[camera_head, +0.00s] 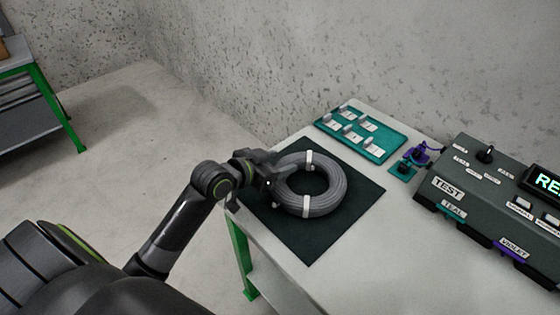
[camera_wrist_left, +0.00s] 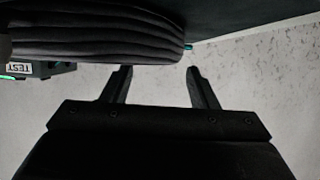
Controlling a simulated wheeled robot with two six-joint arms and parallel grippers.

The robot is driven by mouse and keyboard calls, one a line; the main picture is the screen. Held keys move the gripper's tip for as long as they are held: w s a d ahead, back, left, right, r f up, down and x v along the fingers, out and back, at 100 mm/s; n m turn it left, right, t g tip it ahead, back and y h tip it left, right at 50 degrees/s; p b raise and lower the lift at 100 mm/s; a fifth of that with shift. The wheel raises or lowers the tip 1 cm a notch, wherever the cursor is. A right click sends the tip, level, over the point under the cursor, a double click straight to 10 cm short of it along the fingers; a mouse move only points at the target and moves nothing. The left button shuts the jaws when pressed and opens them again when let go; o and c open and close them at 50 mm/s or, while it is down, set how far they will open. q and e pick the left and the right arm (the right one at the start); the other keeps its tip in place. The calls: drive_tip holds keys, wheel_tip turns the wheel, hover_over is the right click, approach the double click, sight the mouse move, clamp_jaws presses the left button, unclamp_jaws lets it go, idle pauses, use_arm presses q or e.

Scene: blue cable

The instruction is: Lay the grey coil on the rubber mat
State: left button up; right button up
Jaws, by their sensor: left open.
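The grey coil (camera_head: 324,203), bound with several white ties, lies flat on the dark rubber mat (camera_head: 308,245) on the table. My left gripper (camera_head: 275,172) is at the coil's left edge in the head view, with its fingers partly hidden there. In the left wrist view the two fingers (camera_wrist_left: 160,88) are spread apart with nothing between them. The coil (camera_wrist_left: 100,35) shows just beyond the fingertips, and a part of the mat (camera_wrist_left: 240,15) shows too. My right gripper is not in view.
A teal board (camera_head: 378,148) with white clips lies behind the mat. A small teal and purple item (camera_head: 408,162) sits to its right. A dark test box (camera_head: 490,190) with labels and a lit display stands at the right. The white table (camera_head: 385,265) is bare in front.

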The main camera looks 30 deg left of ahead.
use_arm(q)
drive_tip(key=p+v, duration=0.1)
drive_tip(key=v, duration=0.8)
drive_tip(key=shift+s+a+r, duration=0.1)
drive_tip(key=shift+s, duration=0.05)
drive_tip(key=shift+v, duration=0.9)
